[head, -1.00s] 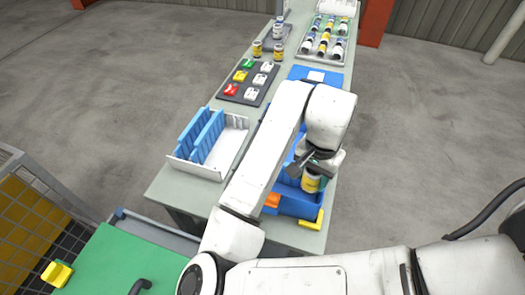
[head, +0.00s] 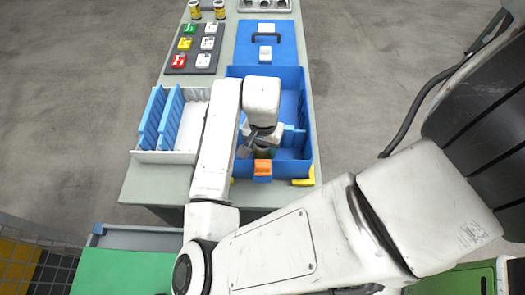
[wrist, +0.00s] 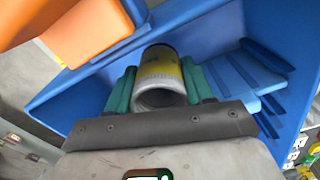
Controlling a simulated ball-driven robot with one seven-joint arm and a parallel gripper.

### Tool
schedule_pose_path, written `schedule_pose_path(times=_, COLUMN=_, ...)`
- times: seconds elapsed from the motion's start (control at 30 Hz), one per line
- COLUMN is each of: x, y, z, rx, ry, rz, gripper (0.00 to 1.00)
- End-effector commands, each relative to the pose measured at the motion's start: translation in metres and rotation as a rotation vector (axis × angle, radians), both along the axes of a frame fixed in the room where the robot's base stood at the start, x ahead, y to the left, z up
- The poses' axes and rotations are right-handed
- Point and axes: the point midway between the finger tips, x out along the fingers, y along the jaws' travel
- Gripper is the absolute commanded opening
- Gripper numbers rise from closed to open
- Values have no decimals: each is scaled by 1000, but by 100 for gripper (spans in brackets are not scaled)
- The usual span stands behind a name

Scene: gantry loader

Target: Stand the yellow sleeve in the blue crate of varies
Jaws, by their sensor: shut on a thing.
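The yellow sleeve (wrist: 162,75) sits between the two green fingers of my gripper (wrist: 160,88) in the wrist view. It is a short hollow tube with a yellow and pale grey surface, and its open end faces the camera. My gripper is shut on it. In the head view my gripper (head: 255,147) is over the near part of the blue crate (head: 309,150), and my arm mostly hides the sleeve. The crate also shows in the wrist view (wrist: 75,95), with its walls around the sleeve. Whether the sleeve touches the crate floor cannot be told.
An orange block (head: 262,168) is at the crate's near wall, close to my gripper. A white rack with blue plates (head: 178,155) stands left of the crate. A blue lid (head: 285,50) lies behind it. A dark tray of colored pieces (head: 196,46) is back left.

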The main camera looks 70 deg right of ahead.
Motion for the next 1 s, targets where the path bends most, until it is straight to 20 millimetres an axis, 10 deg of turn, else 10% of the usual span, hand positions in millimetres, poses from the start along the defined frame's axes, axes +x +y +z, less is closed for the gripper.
schedule_pose_path(times=0.67, x=0, y=0, z=-39, rx=0, ry=0, rz=-1, gripper=6)
schedule_pose_path(times=0.7, x=0, y=0, z=-38, rx=1, ry=0, rz=-1, gripper=56)
schedule_pose_path(times=1.0, x=0, y=0, z=-37, rx=1, ry=0, rz=-1, gripper=77)
